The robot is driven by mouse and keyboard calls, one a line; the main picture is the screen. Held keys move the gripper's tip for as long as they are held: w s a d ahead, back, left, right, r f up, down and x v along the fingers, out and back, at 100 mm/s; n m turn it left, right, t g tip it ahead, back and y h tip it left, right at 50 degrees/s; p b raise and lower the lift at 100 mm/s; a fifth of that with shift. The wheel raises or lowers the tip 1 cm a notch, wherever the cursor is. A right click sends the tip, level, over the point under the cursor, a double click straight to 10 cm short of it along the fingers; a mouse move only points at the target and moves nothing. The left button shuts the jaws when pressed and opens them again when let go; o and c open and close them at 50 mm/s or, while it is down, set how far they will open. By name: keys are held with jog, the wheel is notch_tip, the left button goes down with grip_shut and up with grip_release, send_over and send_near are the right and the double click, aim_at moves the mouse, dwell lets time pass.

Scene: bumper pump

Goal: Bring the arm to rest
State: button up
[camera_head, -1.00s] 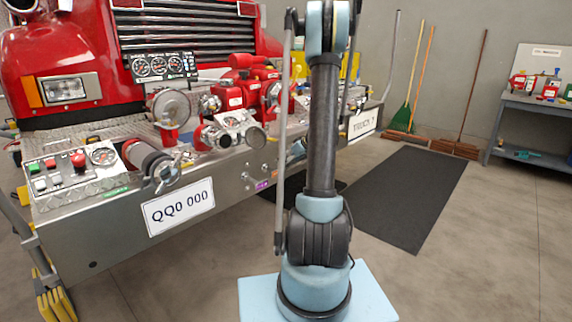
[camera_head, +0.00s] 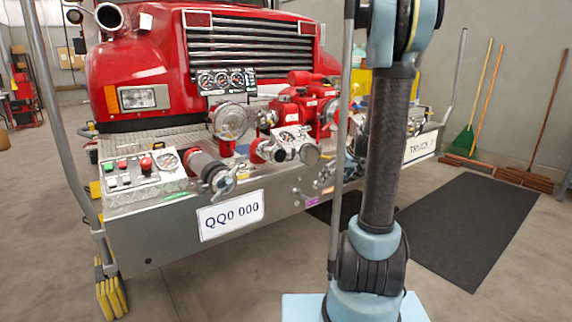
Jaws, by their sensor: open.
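My arm stands upright on its light blue base plate at the right of centre. Its lower joint, dark tube and upper elbow show, and the upper part runs out of the top of the picture. My gripper is out of view. The red fire truck (camera_head: 130,62) stands behind and to the left of the arm. Its metal bumper (camera_head: 165,242) carries a red pump (camera_head: 300,105), gauges (camera_head: 222,80), a control panel with buttons (camera_head: 132,172) and a plate reading QQ0 000 (camera_head: 231,215). The arm hides part of the bumper's right side.
A dark mat (camera_head: 465,225) lies on the floor to the right. A green broom (camera_head: 462,140) and other brooms lean on the wall behind it. Yellow chocks (camera_head: 110,295) stand at the bumper's lower left. The floor at the front left is clear.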

jog(key=s+a+r+m+g+h, duration=0.1)
jog(key=s+a, duration=0.1)
jog(key=s, duration=0.8)
jog(key=s+a+r+m+g+h, duration=0.1)
jog(key=s+m, duration=0.1)
jog(key=s, duration=0.7)
jog(key=s+f+m+h, duration=0.1)
jog(key=s+f, duration=0.1)
jog(key=s, duration=0.6)
jog(key=s+d+f+m+g+h, duration=0.1)
jog(key=s+f, duration=0.2)
jog(key=s, duration=0.5)
jog(key=shift+s+d+f, duration=0.15)
jog(key=shift+s+d, duration=0.05)
jog(key=shift+d, duration=0.05)
jog(key=shift+w+f, duration=0.2)
jog(key=shift+w, duration=0.25)
